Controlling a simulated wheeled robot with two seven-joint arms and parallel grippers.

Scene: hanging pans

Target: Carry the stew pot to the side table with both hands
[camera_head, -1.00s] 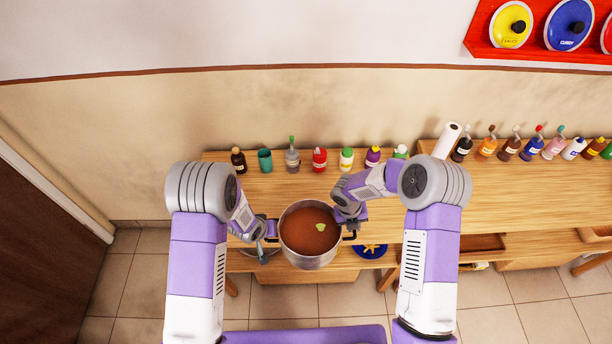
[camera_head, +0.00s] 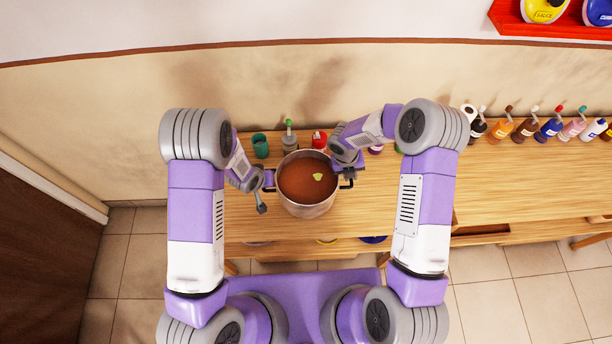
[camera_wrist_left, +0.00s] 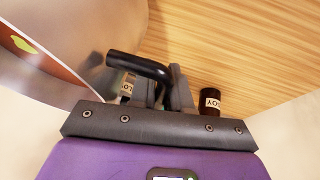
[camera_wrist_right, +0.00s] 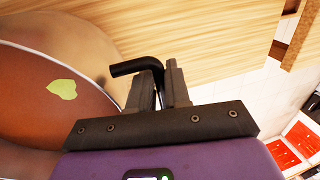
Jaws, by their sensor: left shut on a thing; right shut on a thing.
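The stew pot (camera_head: 306,208) is a steel pot of brown stew with a green leaf on top. It appears level in the head view, over the wooden table (camera_head: 262,228); whether its base touches the wood I cannot tell. My left gripper (camera_head: 266,181) is shut on the pot's left black handle, which shows in the left wrist view (camera_wrist_left: 138,64). My right gripper (camera_head: 347,178) is shut on the right black handle, seen in the right wrist view (camera_wrist_right: 138,67). The stew also shows in the right wrist view (camera_wrist_right: 60,110).
Behind the pot stand a teal cup (camera_head: 260,146), a green-capped bottle (camera_head: 289,140) and a red jar (camera_head: 319,140). A soy bottle (camera_wrist_left: 210,102) is close in the left wrist view. More bottles (camera_head: 526,127) line the table's right. Wood right of my right arm is clear.

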